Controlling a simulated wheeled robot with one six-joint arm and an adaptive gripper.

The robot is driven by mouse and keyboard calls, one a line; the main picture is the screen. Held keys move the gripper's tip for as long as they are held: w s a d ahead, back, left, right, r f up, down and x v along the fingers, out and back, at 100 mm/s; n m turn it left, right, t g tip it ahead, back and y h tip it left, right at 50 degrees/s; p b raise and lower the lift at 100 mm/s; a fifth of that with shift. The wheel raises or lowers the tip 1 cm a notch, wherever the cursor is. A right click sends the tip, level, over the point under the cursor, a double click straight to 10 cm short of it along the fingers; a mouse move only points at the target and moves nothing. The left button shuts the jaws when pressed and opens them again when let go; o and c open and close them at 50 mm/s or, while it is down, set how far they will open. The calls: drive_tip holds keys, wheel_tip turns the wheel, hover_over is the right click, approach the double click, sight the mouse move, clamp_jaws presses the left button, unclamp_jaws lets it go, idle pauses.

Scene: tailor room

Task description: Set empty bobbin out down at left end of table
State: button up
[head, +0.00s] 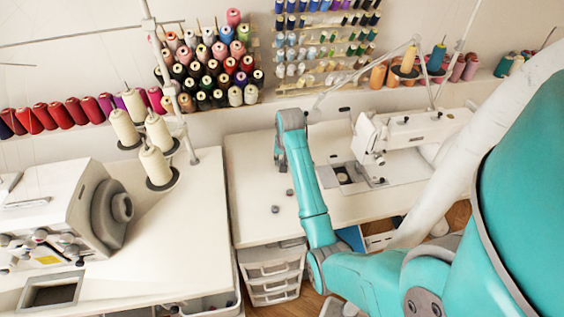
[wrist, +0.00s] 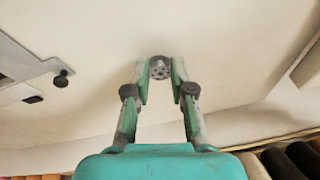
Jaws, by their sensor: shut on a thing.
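My gripper (wrist: 160,75) is shut on a small grey metal bobbin (wrist: 160,66) with holes in its face, held between the fingertips in the wrist view. A pale table surface lies beyond it; I cannot tell whether the bobbin touches it. In the head view my teal arm reaches over the white sewing table (head: 252,170), toward the back of its left part. The gripper and held bobbin are not clear there. Two small dark round pieces, one farther back (head: 290,192) and one nearer the front (head: 275,209), lie on the table's left part.
A white sewing machine (head: 400,135) stands right of my arm on the same table. A second table (head: 190,215) with an overlocker (head: 65,215) and thread cones stands to the left, across a narrow gap. Thread racks line the back wall. White drawers (head: 273,270) stand below.

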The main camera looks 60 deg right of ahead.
drive_tip(key=shift+f, duration=0.45)
drive_tip(key=shift+f, duration=0.1)
drive_tip(key=o, duration=0.7)
